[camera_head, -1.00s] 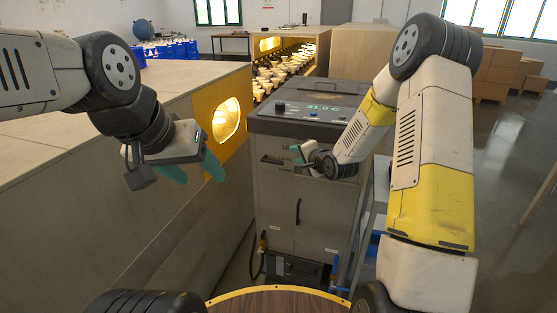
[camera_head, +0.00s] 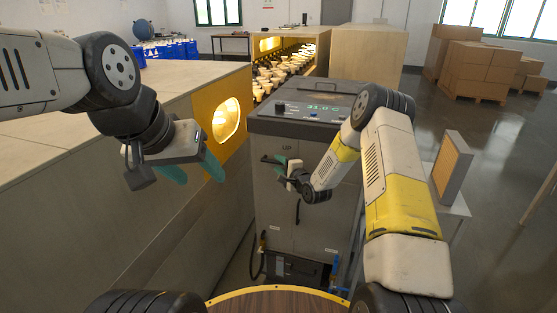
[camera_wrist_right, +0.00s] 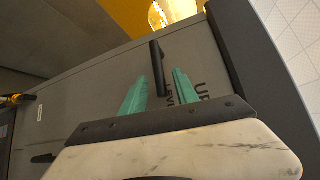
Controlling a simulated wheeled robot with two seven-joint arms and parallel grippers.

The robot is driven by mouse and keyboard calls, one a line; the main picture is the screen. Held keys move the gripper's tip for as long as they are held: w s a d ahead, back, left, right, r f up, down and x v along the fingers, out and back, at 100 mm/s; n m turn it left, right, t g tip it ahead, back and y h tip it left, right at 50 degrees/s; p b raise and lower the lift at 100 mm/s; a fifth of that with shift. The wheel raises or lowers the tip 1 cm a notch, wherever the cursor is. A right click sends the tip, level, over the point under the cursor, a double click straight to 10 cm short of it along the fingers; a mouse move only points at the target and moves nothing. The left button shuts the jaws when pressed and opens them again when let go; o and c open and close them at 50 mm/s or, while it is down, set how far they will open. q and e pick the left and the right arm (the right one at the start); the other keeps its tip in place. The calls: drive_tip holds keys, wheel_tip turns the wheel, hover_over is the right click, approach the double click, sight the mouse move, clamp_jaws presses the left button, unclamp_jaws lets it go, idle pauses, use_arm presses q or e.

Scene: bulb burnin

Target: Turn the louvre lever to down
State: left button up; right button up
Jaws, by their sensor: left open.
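The louvre lever (camera_head: 268,160) is a dark bar lying about level on the upper front of the grey cabinet (camera_head: 330,190), below the "UP" label. In the right wrist view the lever (camera_wrist_right: 157,68) shows between the two green fingers of my right gripper (camera_wrist_right: 160,76). Those fingers are spread, with a gap on each side of the lever; contact cannot be seen. In the head view my right gripper (camera_head: 283,161) is in front of the cabinet, at the lever's right end. My left gripper (camera_head: 194,170) is open and empty, left of the cabinet.
A vertical door handle (camera_head: 297,211) is below the lever. A lit round window (camera_head: 226,120) sits in the yellow panel at left. An orange-faced filter (camera_head: 453,168) stands on a stand at right. Cartons (camera_head: 484,65) are behind on open floor.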

drive_tip(key=shift+w+a, duration=0.15)
drive_tip(key=shift+w, duration=0.05)
drive_tip(key=shift+c, duration=0.5)
clamp_jaws()
idle(0.9)
